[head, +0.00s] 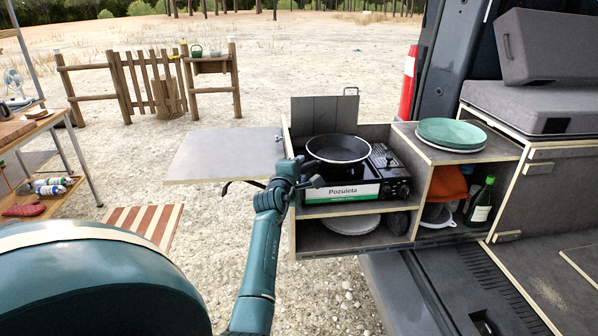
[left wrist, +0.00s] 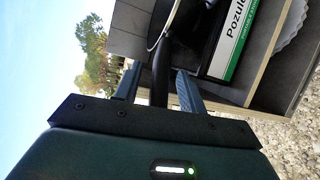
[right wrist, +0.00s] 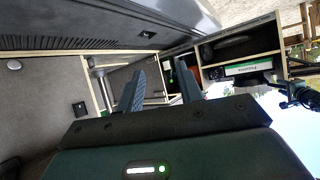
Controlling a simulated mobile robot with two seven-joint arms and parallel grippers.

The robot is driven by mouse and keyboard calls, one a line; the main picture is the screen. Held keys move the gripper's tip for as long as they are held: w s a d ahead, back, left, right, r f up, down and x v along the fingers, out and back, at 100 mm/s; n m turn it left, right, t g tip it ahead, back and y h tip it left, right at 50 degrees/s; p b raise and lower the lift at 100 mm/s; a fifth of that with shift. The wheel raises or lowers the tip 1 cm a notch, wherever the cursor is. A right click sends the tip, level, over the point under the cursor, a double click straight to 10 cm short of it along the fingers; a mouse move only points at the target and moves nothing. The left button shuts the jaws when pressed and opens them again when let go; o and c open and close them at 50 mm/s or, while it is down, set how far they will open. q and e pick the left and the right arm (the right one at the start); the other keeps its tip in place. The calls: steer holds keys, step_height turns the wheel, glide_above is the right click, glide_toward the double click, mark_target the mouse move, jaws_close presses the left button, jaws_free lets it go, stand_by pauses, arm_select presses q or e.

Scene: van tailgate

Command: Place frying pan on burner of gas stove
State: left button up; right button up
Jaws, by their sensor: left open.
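The black frying pan (head: 338,149) sits level on top of the gas stove (head: 352,192), over the burner area. The burner itself is hidden under it. The stove has a white and green "Pozuleta" front and stands in the wooden tailgate unit. My left gripper (head: 308,180) is at the stove's front left corner. In the left wrist view my left gripper (left wrist: 157,88) is open, with the dark pan handle (left wrist: 162,68) between its separated fingers. My right gripper (right wrist: 160,88) shows only in its own wrist view, with fingers apart and nothing between them.
A side panel (head: 225,155) extends left of the stove. Green plates (head: 451,132) sit on the counter to the right, above a shelf with a dark bottle (head: 481,201). A round pale item (head: 350,223) lies on the shelf below the stove. The van bumper (head: 395,290) is in front.

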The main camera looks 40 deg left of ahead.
arm_select(q)
steer(key=shift+r, duration=0.2)
steer(key=shift+s+d+r+p, duration=0.15)
steer(key=shift+s+p, duration=0.1)
steer(key=shift+p, duration=0.2)
steer(key=p+v, duration=0.7)
steer(key=v, duration=0.4)
steer(key=d+n+t+h, duration=0.3)
steer(key=d+n, duration=0.5)
steer(key=s+d+f+m+g+h, duration=0.3)
steer(key=s+d+f+m, duration=0.6)
steer(key=m, duration=0.8)
steer(key=s+d+f+m+g+h, duration=0.3)
steer(key=s+d+f+m+g, duration=0.2)
steer(key=s+d+f+m, duration=0.5)
steer(key=d+m, duration=0.4)
steer(key=m, duration=0.4)
steer(key=shift+d+f, duration=0.15)
steer(key=shift+d, duration=0.15)
arm_select(e)
steer(key=shift+s+d+r+m+g+h, duration=0.2)
steer(key=shift+s+d+r+g+h, duration=0.15)
steer(key=shift+d, duration=0.3)
steer(key=shift+s+d+r+m+g+h, duration=0.25)
steer(key=shift+d+r+h, duration=0.15)
steer(key=shift+d, duration=0.2)
